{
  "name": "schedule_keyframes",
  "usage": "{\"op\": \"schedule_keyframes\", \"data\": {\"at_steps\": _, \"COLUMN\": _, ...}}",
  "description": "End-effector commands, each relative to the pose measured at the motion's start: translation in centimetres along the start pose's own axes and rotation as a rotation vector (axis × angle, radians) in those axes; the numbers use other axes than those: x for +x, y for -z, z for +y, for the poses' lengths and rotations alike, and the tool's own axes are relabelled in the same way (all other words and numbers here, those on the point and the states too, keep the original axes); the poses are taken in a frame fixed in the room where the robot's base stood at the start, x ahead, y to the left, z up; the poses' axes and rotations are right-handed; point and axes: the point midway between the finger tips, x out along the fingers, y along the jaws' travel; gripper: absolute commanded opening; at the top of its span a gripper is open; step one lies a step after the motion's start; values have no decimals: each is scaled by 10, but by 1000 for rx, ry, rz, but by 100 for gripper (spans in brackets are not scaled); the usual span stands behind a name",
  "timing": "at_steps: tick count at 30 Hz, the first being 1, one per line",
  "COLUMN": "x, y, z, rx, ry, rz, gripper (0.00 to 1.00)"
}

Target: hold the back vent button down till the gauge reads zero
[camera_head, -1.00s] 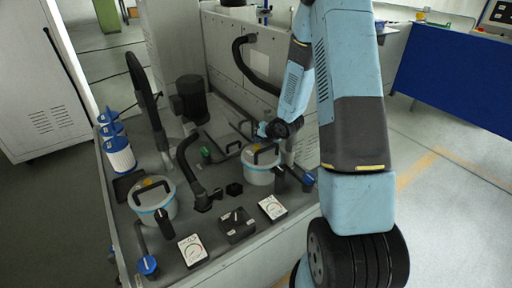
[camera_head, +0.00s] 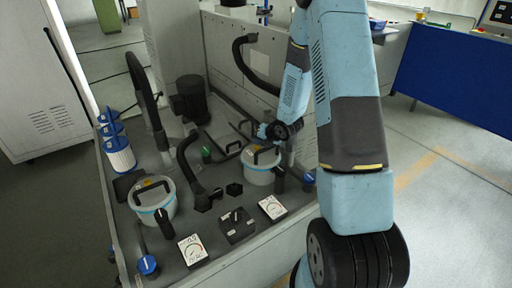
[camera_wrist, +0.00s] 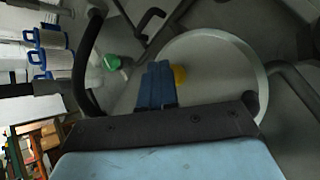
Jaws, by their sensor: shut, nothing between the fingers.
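In the head view the rear lidded pot (camera_head: 262,174) is pale with a blue band and a dark lid handle. My gripper (camera_head: 263,131) is low over its far side. In the wrist view the blue fingers (camera_wrist: 157,84) are shut and empty, over the round grey lid (camera_wrist: 215,55). A yellow button (camera_wrist: 180,75) shows just right of the fingertips, partly hidden by them; I cannot tell whether they touch it. The gauge nearer this pot (camera_head: 272,207) has a white face; its needle is too small to read.
A second, similar pot (camera_head: 152,203) stands at the front left, with another gauge (camera_head: 192,250) before it. A dark box with switches (camera_head: 237,226) sits between the gauges. Black hoses (camera_head: 186,158) and blue-white filters (camera_head: 119,158) stand around. A green knob (camera_wrist: 110,62) lies beside the lid.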

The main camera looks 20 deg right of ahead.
Motion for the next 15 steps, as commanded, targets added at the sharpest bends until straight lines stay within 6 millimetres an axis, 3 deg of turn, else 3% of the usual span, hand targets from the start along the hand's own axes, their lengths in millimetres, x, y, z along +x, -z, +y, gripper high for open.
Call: {"op": "schedule_keyframes", "data": {"at_steps": 15, "x": 4, "y": 3, "z": -3, "rx": 0, "ry": 0, "rz": 1, "gripper": 0}}
